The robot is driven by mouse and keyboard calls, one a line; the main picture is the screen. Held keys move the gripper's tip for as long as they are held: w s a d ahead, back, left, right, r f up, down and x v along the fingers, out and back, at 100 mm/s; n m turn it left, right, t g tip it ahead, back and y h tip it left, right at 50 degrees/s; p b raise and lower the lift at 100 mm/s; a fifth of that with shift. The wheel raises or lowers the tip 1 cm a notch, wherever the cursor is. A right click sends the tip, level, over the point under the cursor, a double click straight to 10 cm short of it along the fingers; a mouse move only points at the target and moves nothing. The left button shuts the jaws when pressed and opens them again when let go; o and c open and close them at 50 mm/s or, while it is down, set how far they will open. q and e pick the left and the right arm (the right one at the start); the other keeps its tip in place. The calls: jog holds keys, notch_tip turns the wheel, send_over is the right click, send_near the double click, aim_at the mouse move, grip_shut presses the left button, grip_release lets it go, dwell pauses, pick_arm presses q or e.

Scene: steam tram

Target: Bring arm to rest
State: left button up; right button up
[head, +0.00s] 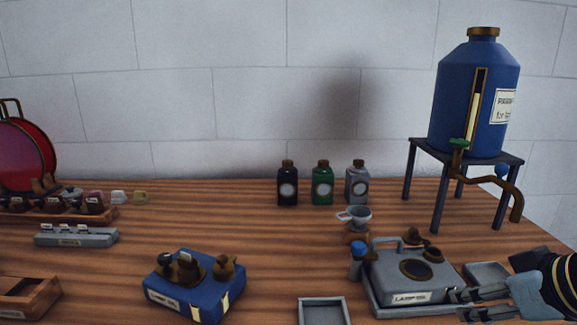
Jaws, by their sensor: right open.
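My right gripper (462,305) comes in from the right edge, low in the picture. Its two fingers point left and are apart, with nothing between them. The fingertips are beside the front right corner of the grey lamp box (405,297); I cannot tell whether they touch it. Part of my right arm is cut off by the picture's right edge. My left gripper is not in view.
The grey lamp box stands in a grey tray (372,302). A blue lamp box (190,300) stands front left. A blue tank (460,100) is on a dark stand (437,205) behind my gripper. Three bottles (322,187) stand at the back.

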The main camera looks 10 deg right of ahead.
jog(key=s+a+f+m+g+h, duration=0.1)
jog(key=s+a+f+g, duration=0.15)
jog(key=s, duration=0.65)
jog(key=s+a+f+g+h, duration=0.15)
jog(key=s+a, duration=0.25)
jog(key=s, duration=0.4)
notch_tip(320, 180, down, 27)
jog(key=s+d+g+b, duration=0.2)
jog(key=d, duration=0.1)
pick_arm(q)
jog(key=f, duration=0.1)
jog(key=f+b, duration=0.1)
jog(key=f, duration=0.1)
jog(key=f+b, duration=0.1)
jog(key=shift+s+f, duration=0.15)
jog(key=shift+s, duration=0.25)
pick_arm(e)
jog(key=s+d+f+g, duration=0.1)
jog(key=s+f, duration=1.7)
jog(key=f, duration=0.1)
jog(key=shift+s+m+y, duration=0.15)
jog(key=shift+m+y, duration=0.15)
jog(key=shift+y, duration=0.05)
jog(key=shift+f, duration=0.1)
